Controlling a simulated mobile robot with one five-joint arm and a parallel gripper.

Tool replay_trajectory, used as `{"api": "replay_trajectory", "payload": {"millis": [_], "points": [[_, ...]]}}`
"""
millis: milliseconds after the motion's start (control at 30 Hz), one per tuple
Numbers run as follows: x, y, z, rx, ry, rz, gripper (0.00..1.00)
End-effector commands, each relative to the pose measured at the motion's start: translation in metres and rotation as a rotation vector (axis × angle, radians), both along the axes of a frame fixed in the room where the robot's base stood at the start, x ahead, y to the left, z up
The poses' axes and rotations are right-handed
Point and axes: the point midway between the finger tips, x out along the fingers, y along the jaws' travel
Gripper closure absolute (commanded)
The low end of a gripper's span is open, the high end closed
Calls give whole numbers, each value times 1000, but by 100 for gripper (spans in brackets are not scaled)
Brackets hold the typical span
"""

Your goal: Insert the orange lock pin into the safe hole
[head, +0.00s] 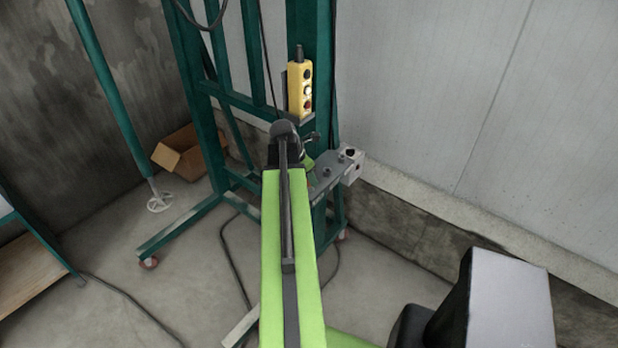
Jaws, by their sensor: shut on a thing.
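My lime green arm reaches forward to the green steel frame (313,50). My gripper (308,144) is at its far end, a small dark shape partly hidden behind my wrist. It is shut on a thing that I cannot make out. No orange pin shows in this view; the wrist may hide it. A grey metal bracket (336,171) sticks out from the frame just right of and below my gripper. Its pale end block (351,165) has dark round spots that look like holes. I cannot tell which is the safe hole, or whether the gripper touches the bracket.
A yellow control box (300,87) with buttons hangs on the frame above my gripper. An open cardboard box (183,152) lies on the floor behind the frame's foot. A pale panel wall (450,100) closes off the right. Cables lie on the concrete floor.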

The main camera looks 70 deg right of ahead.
Motion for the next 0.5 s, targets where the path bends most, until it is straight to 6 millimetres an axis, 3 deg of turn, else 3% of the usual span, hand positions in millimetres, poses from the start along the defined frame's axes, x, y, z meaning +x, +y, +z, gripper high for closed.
{"api": "replay_trajectory", "payload": {"millis": [67,100,267,500], "points": [[0,0,-3,0,0,0,100],[0,0,-2,0,0,0,67],[0,0,-2,0,0,0,46],[0,0,-2,0,0,0,45]]}}
